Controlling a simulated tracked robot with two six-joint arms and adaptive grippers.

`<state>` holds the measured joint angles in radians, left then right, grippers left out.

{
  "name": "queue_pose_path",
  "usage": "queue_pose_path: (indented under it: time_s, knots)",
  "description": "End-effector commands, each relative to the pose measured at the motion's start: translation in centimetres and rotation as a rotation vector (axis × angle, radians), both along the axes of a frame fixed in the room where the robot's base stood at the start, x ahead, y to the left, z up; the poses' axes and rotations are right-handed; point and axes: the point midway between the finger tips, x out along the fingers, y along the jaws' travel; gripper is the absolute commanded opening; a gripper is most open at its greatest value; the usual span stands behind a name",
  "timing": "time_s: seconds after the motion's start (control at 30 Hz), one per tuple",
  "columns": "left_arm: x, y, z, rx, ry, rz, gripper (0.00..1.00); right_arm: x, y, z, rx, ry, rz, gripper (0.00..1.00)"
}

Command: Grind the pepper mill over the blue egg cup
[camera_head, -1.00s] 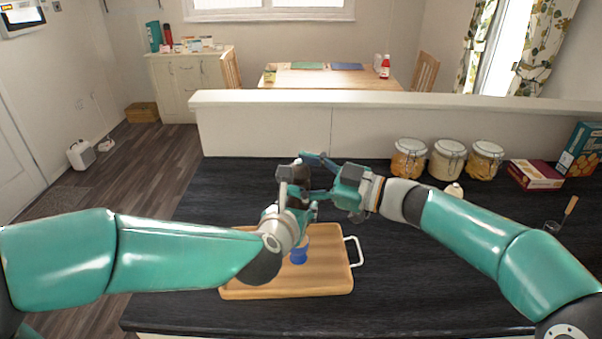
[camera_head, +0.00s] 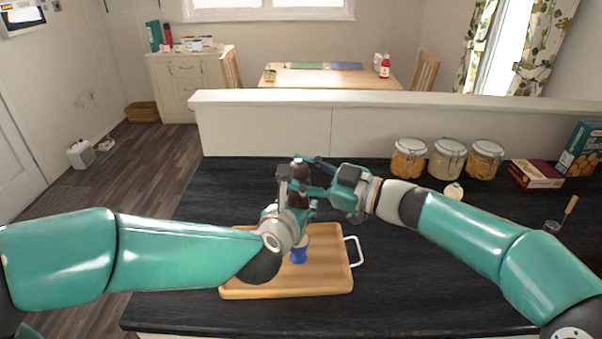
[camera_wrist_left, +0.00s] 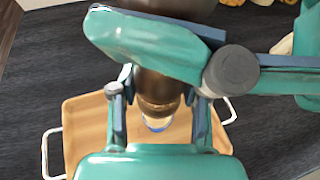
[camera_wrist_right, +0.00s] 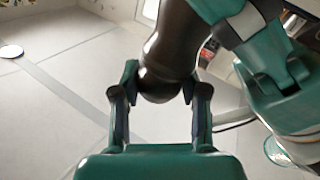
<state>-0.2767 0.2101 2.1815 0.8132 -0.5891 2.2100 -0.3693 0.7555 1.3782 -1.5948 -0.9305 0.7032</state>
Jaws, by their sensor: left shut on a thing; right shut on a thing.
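The dark brown pepper mill (camera_wrist_left: 160,85) is held above the wooden tray by both grippers. My left gripper (camera_wrist_left: 160,110) is shut on its lower body; it also shows in the head view (camera_head: 294,198). My right gripper (camera_wrist_right: 160,95) is shut on the mill's rounded top end, and in the head view (camera_head: 318,183) it reaches in from the right. The blue egg cup (camera_head: 299,255) stands on the tray just below the mill, with something pale above its rim. In the left wrist view only a bit of blue rim (camera_wrist_left: 157,127) shows beneath the mill.
The wooden tray (camera_head: 327,280) with white handles lies on the dark worktop (camera_head: 420,270). Several glass jars (camera_head: 447,160), a red box (camera_head: 536,175) and a teal box (camera_head: 582,150) stand at the back right. A low white wall (camera_head: 400,122) closes the counter's far side.

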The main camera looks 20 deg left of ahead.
Motion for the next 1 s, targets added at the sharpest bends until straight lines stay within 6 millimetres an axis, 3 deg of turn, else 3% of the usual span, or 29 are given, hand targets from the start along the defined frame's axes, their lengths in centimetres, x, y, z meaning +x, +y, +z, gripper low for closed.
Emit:
queue_pose_path:
  time_s: [0.6,1.0]
  knots:
    - [-0.17,-0.23,-0.24,-0.002,0.007,-0.006,0.13,-0.08,-0.01,0.32,-0.006,-0.004,-0.361,0.09]
    - [-0.19,-0.24,-0.31,-0.001,0.009,-0.007,0.13,-0.06,-0.07,0.34,-0.010,-0.005,-0.502,0.09]
